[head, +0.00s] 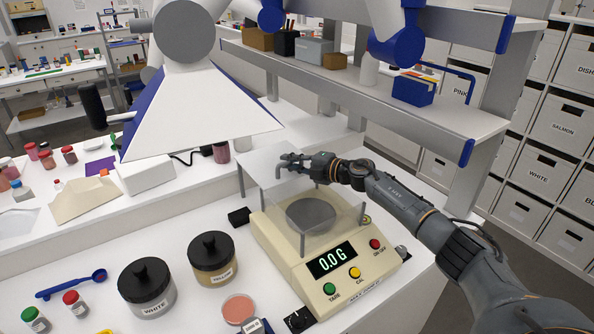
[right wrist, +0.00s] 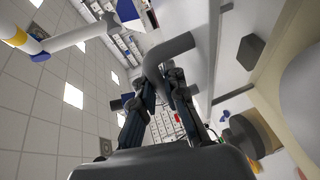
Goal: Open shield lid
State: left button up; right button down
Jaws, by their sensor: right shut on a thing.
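The cream balance (head: 285,262) stands on the white bench, its display reading 0.0 G. A clear shield with grey corner posts surrounds its round grey pan (head: 311,214). The shield lid (head: 258,167) is a pale flat pane at the top, by the back left of the shield; I cannot tell whether it is shifted or raised. My right gripper (head: 289,165) reaches in from the right above the pane. In the right wrist view, its fingers (right wrist: 168,85) are shut on a curved grey handle (right wrist: 172,54). Where the handle joins the lid is unclear. My left gripper is out of view.
A white jar (head: 147,290) and a yellow jar (head: 212,262) with black lids stand left of the balance. A pink dish (head: 238,309) sits in front. A white hood (head: 195,115) hangs at the back left. A shelf (head: 440,115) runs behind the arm.

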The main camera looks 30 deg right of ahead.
jog(key=shift+w, duration=0.3)
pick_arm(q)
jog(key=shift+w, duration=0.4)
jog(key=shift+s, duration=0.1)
pick_arm(e)
jog(key=c, duration=1.4)
grip_release()
jog(key=shift+s, duration=0.1)
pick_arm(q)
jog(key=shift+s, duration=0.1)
pick_arm(e)
jog(key=v, duration=1.2)
jog(key=shift+s+a, duration=0.1)
